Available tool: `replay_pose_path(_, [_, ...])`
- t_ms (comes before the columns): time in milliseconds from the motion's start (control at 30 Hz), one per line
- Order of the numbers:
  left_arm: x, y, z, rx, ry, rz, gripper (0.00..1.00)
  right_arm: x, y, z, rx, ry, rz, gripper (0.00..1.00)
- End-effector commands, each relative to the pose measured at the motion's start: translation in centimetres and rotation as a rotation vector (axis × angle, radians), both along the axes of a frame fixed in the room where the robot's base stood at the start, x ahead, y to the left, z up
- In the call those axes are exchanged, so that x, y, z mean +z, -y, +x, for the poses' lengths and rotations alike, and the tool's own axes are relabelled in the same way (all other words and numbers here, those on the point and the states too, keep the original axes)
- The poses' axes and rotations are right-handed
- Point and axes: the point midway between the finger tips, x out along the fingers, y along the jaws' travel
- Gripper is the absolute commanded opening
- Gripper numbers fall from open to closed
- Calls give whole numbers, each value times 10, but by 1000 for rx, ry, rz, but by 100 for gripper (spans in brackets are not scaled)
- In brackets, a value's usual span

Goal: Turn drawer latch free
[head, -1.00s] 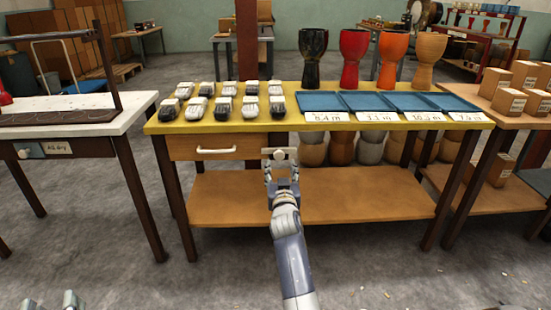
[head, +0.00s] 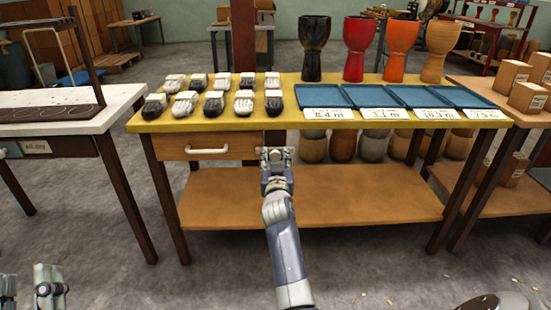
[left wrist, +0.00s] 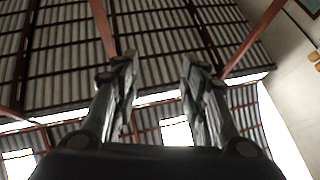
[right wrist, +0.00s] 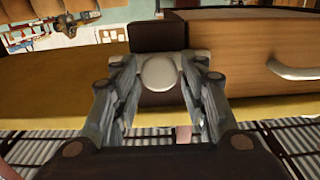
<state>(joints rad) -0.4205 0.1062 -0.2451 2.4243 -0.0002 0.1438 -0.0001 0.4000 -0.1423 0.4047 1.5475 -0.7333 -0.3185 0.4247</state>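The drawer latch shows in the right wrist view as a round silver knob (right wrist: 158,73) on a dark mount beside the drawer. In the head view my gripper mostly covers it. The wooden drawer (head: 178,143) is under the yellow tabletop, with a white handle (head: 206,151); its front and handle also show in the right wrist view (right wrist: 235,55). My right gripper (head: 275,153) is at the latch, its fingers apart on either side of the knob (right wrist: 160,62); contact cannot be told. My left gripper (head: 28,273) is open and empty at the lower left, pointing up (left wrist: 158,57).
On the yellow table (head: 290,118) are several black-and-white objects (head: 214,104), blue trays (head: 322,96) and goblet drums (head: 358,48). A lower wooden shelf (head: 350,200) lies below my right gripper. A side table (head: 60,125) stands left, another with boxes (head: 526,97) right.

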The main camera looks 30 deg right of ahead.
Motion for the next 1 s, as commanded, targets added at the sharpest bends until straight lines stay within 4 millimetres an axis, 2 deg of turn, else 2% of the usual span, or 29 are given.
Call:
replay_pose_path(33, [0,0,0,0,0,0,40,0,0,0,0,0,0,20])
replay_pose_path(100, [0,0,0,0,-1,0,40,0,0,0,0,0,0,7])
replay_pose_path(500, [-5,1,4,1,-36,10,40,1,0,0,0,-27,-43,7])
replay_pose_path(767, [-31,0,16,10,-181,51,40,2,0,1,0,-113,-188,7])
replay_pose_path(1000, [-59,-2,24,19,-328,91,40,2,-1,1,1,-230,-380,7])
